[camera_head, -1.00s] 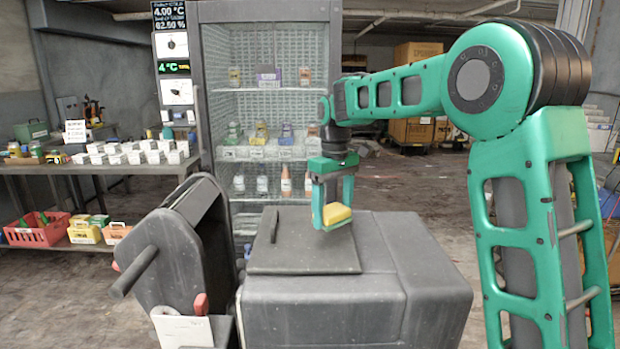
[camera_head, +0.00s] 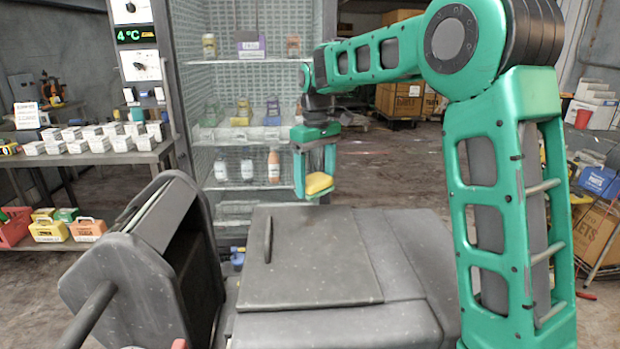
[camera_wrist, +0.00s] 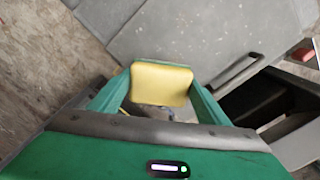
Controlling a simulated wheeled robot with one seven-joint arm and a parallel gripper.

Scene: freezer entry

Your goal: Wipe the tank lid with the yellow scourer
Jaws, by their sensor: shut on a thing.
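The yellow scourer (camera_head: 318,183) is held between the fingers of my gripper (camera_head: 317,190), which is shut on it. In the wrist view the scourer (camera_wrist: 160,84) sits between the green fingertips of my gripper (camera_wrist: 160,88). The tank lid (camera_head: 310,258) is a dark grey flat panel with a bar handle (camera_head: 268,240) near its left edge. It lies on the grey tank (camera_head: 330,328). In the head view the scourer appears above the lid's far right edge, apparently apart from it. The lid also shows beyond the scourer in the wrist view (camera_wrist: 215,35).
A dark slanted bin-like unit (camera_head: 140,270) stands left of the tank. A glass-front cabinet (camera_head: 250,110) with bottles and boxes stands behind. A table with white cartons (camera_head: 90,140) is at the far left. Floor right of the tank looks clear.

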